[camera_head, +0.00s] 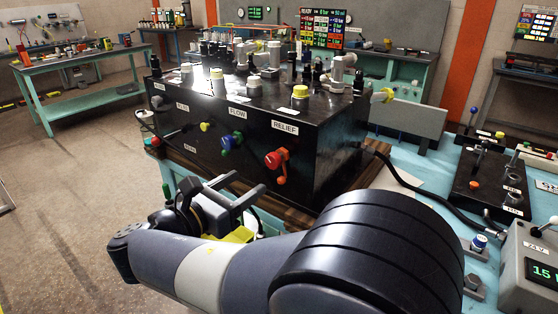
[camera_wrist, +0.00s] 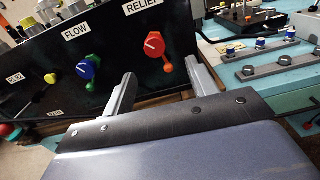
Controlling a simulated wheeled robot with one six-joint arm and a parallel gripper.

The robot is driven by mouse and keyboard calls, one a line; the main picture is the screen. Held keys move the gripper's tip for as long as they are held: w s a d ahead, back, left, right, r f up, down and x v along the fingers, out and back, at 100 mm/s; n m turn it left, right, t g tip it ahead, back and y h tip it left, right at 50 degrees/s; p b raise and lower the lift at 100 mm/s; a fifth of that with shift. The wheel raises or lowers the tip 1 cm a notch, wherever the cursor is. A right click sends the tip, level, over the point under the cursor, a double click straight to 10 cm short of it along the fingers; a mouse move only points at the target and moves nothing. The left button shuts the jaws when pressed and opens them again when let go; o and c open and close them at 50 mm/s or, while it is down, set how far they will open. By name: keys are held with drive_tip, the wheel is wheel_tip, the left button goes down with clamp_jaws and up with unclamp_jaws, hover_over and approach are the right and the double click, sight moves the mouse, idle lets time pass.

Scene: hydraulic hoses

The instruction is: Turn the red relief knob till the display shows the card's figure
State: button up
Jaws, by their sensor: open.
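The red relief knob (camera_head: 273,160) is on the front face of the black block, under the RELIEF label (camera_head: 285,129), with an orange lever-like piece beside and below it. In the wrist view the red knob (camera_wrist: 154,45) has a white pointer line and lies ahead between my fingers. My gripper (camera_head: 250,182) is open and empty, short of the block's face; its two fingers also show in the wrist view (camera_wrist: 160,72), apart from the knob. A green-lit display (camera_head: 543,273) at the lower right reads 15, its unit cut off by the picture's edge. I cannot make out the card's figure.
The blue FLOW knob (camera_wrist: 88,67) with a green piece sits left of the red knob. A yellow knob (camera_wrist: 51,78) is farther left. The black block (camera_head: 330,140) carries several fittings on top. A black hose (camera_head: 420,190) runs right of it.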

sight(271, 161)
drive_tip(key=shift+t, duration=0.3)
drive_tip(key=x, duration=1)
drive_tip(key=shift+w+a+r, duration=0.1)
drive_tip(key=shift+w+r, duration=0.05)
drive_tip(key=shift+w, duration=0.3)
drive_tip(key=shift+c, duration=0.2)
drive_tip(key=c, duration=0.9)
